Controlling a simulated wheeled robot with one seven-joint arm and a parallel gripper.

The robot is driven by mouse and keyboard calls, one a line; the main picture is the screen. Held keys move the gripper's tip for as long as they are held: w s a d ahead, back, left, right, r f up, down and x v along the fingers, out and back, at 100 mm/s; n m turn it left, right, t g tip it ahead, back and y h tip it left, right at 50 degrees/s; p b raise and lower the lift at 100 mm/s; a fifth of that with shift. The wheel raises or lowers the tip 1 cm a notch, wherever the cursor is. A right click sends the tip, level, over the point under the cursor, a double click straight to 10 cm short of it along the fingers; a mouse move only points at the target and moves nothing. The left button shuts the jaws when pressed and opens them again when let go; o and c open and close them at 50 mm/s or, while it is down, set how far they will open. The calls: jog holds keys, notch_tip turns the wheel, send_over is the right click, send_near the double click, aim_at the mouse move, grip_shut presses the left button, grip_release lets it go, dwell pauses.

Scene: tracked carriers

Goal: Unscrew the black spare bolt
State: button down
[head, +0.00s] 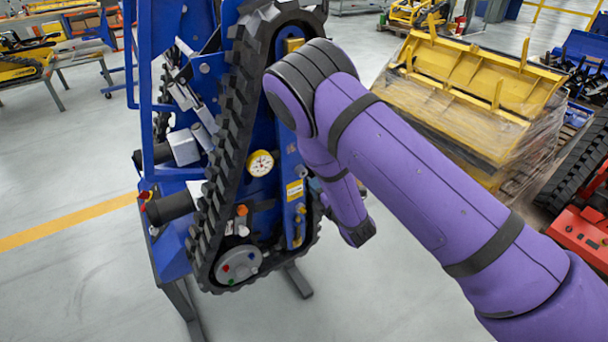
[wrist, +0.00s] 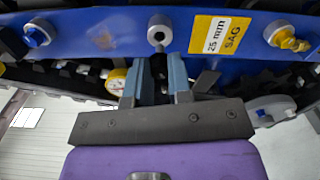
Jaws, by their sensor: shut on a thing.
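In the wrist view my gripper (wrist: 160,62) points at a blue side plate (wrist: 125,27) of the tracked carrier. Its two grey-blue fingers are shut on a narrow black piece, which I take for the black spare bolt (wrist: 160,68). Just beyond the fingertips is a round grey fitting (wrist: 160,36) with a dark centre. I cannot tell whether the black piece is joined to it or to the plate. In the head view my purple arm covers the fingers and the bolt; the blue plate (head: 284,140) shows left of the arm.
A blue-headed bolt (wrist: 38,34) and a brass fitting (wrist: 289,40) flank the fingers, with a yellow SAG label (wrist: 219,34) nearby. A rubber track (head: 225,140) frames the plate, and a dial gauge (head: 260,163) sits inside it. Open floor (head: 370,305) lies in front.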

jog(key=shift+v, duration=1.7)
